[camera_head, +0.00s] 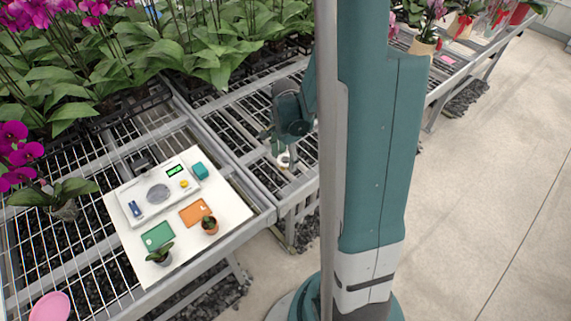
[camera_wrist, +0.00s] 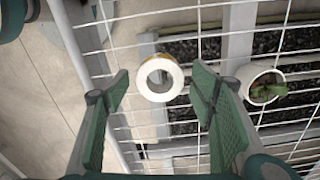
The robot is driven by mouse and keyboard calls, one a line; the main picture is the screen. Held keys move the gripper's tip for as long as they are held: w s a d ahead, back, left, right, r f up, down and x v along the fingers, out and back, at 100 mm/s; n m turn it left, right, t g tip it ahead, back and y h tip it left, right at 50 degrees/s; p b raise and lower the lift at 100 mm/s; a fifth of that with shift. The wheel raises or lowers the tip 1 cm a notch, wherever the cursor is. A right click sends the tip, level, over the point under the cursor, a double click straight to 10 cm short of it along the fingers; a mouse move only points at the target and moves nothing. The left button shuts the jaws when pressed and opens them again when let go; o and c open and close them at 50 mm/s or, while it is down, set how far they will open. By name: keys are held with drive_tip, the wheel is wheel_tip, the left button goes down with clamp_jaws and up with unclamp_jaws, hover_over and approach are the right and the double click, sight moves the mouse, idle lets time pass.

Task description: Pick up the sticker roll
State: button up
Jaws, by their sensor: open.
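The sticker roll (camera_wrist: 146,83) shows in the wrist view as a white ring with an open centre and a yellowish upper edge. It lies on the wire mesh of a bench. My gripper (camera_wrist: 162,92) is open, with one green finger on each side of the roll in the picture. The roll appears beyond the fingertips, and I see no contact. In the head view my gripper (camera_head: 288,152) points down over the mesh bench beside my column. A small white shape is under it there, too small to name surely.
A white pot with a green plant (camera_wrist: 262,86) stands close to the right finger in the wrist view. In the head view, a white board (camera_head: 236,205) at left carries a scale (camera_head: 128,198), cards and small potted plants. Orchids (camera_head: 60,80) crowd the back.

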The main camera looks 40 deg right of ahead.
drive_tip(key=shift+f, duration=0.45)
drive_tip(key=shift+c, duration=0.3)
drive_tip(key=c, duration=0.9)
